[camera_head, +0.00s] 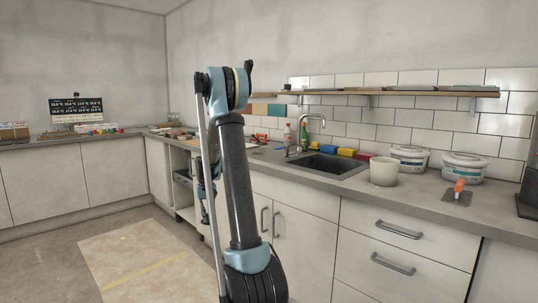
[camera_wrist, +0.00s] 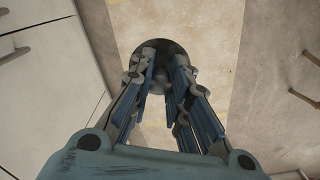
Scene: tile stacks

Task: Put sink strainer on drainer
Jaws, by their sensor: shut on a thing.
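My gripper (camera_wrist: 166,62) points down in the wrist view, its two fingers closed on a dark round thing that looks like the sink strainer (camera_wrist: 167,46). The strainer is held at the fingertips above the floor, and the fingers hide part of it. In the head view, my arm stands in front of the counter and the strainer cannot be made out. The sink (camera_head: 328,165) is set into the counter right of my arm. I cannot pick out the drainer with certainty.
A tap (camera_head: 306,130), coloured blocks (camera_head: 346,152) and bottles stand around the sink. To its right are a pale pot (camera_head: 383,172), two white tubs (camera_head: 464,167) and an orange-handled trowel (camera_head: 458,190). A shelf (camera_head: 400,91) hangs above.

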